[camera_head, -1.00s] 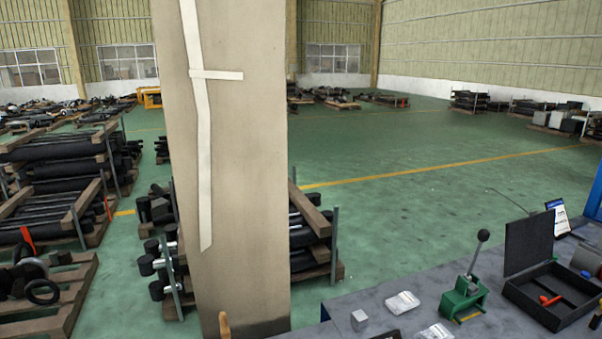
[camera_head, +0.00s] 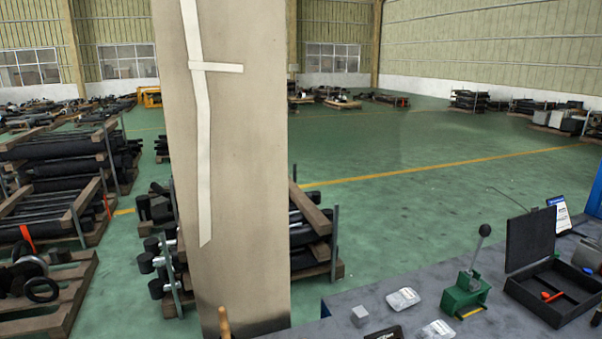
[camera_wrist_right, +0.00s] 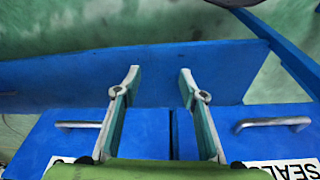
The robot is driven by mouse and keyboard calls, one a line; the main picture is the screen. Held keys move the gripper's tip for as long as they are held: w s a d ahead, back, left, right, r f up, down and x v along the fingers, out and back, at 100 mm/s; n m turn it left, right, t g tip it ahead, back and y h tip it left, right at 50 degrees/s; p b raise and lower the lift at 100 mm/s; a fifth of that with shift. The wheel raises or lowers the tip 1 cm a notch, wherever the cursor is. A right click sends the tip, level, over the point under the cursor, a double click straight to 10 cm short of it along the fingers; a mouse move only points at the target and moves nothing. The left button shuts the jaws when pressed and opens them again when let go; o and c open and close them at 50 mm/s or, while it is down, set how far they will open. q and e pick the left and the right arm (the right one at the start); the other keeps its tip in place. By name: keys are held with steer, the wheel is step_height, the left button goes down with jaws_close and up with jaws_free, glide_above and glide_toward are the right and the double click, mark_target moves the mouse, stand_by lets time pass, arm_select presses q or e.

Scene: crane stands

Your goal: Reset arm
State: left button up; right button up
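My right gripper (camera_wrist_right: 158,82) shows in the right wrist view. Its two fingers stand well apart with nothing between them. It is in front of a blue cabinet (camera_wrist_right: 220,115) with two bar handles; the gap between the fingers lies over the blue surface. No gripper shows in the head view, and my left gripper is out of sight.
A grey workbench (camera_head: 400,285) at the lower right bears a green lever device (camera_head: 465,292), an open black case (camera_head: 545,310), a small grey block (camera_head: 359,316) and small packets. A taped pillar (camera_head: 245,170) stands left of it. Loaded pallets (camera_head: 60,200) fill the left; green floor (camera_head: 400,150) is open beyond.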

steer(key=s+f+g+b, duration=0.1)
steer(key=s+f, duration=0.2)
steer(key=f, duration=0.6)
steer(key=s+f+b, duration=0.1)
steer(key=s+f, duration=0.2)
steer(key=f, duration=0.6)
steer(key=s+d+f+b, duration=0.1)
steer(key=s+d+f, duration=0.2)
steer(key=s+f, duration=0.9)
steer(key=shift+s+d+g, duration=0.2)
steer(key=shift+s+g, duration=0.2)
steer(key=shift+s, duration=0.7)
steer(key=shift+f, duration=0.1)
